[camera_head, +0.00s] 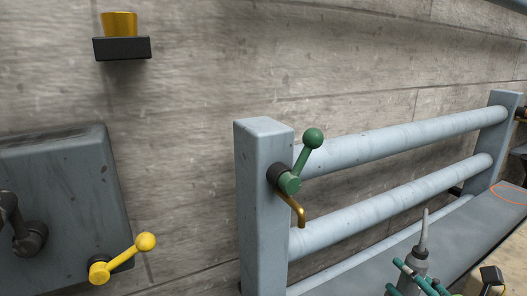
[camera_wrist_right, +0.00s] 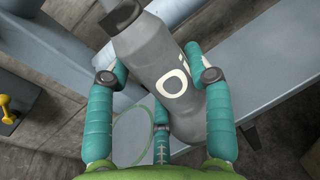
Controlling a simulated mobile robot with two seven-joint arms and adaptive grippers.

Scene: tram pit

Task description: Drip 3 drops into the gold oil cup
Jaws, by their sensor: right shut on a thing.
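The gold oil cup (camera_head: 119,23) sits on a black bracket on the concrete wall, at the top left of the head view. A grey oil bottle (camera_head: 423,245) with a thin pointed nozzle stands nearly upright at the lower right. My right gripper (camera_head: 416,279) is shut around it, well to the right of the cup and lower in the picture. In the right wrist view the bottle (camera_wrist_right: 165,60), with a pale ring-shaped mark, lies between the teal fingers. The cup does not show there. My left gripper is not in view.
A grey post (camera_head: 262,200) carries a green-knobbed valve (camera_head: 296,170) with a brass spout, and two thick pipes run right from it. A grey box (camera_head: 70,190) with a yellow lever (camera_head: 125,258) is below the cup. A grey bench (camera_head: 450,240) runs along the right.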

